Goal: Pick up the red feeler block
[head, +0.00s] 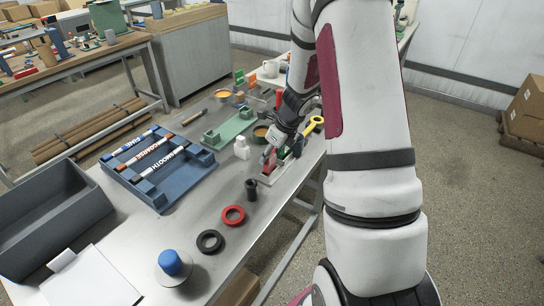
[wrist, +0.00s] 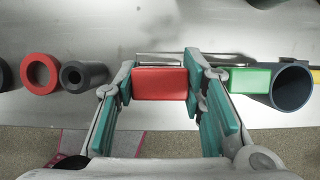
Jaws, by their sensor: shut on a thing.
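The red feeler block (wrist: 160,84) sits between the two teal-padded fingers of my gripper (wrist: 160,92) in the wrist view. The fingers press on its left and right sides. In the head view my gripper (head: 270,156) is low over a small light tray (head: 268,180) near the table's front edge, and the block is mostly hidden there. A green block (wrist: 250,80) lies just right of the right finger in the wrist view. Whether the red block touches the tray I cannot tell.
A black cylinder (head: 251,190), a red ring (head: 233,215) and a black ring (head: 210,241) stand left of my gripper. A blue rack (head: 160,168) with labelled rollers and a white bottle (head: 241,148) are farther left. A yellow-handled tool (head: 313,124) lies to the right.

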